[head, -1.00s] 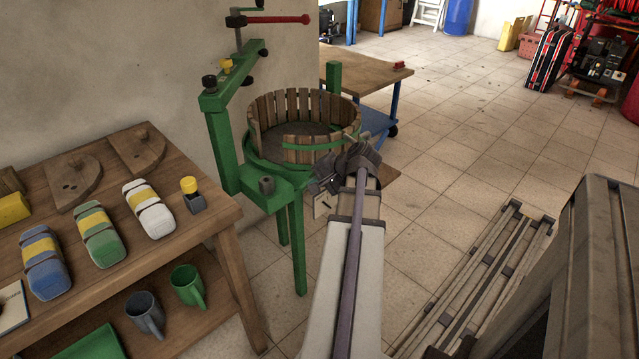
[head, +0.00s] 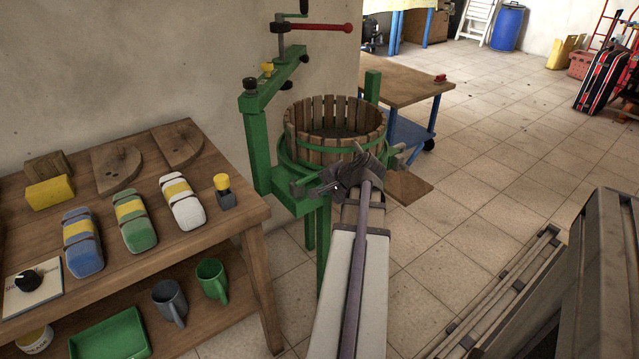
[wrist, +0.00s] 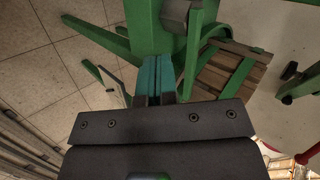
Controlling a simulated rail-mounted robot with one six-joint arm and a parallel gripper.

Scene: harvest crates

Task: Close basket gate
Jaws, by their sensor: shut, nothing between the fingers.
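The basket (head: 322,143) is a ring of upright wooden staves with green bands, standing on the green press (head: 255,150) in the head view. Its front staves now line up with the side walls, and I see no clear gap in the ring. The gate cannot be told apart from the other front staves; my wrist hides part of the front right. My gripper (head: 318,190) is in front of and below the basket rim, shut and empty. In the wrist view its teal fingertips (wrist: 157,62) are together by the green frame, with basket staves (wrist: 225,82) to their right.
A wooden-topped cart (head: 405,88) is behind the press. A red-handled crank (head: 318,25) rises above the press.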

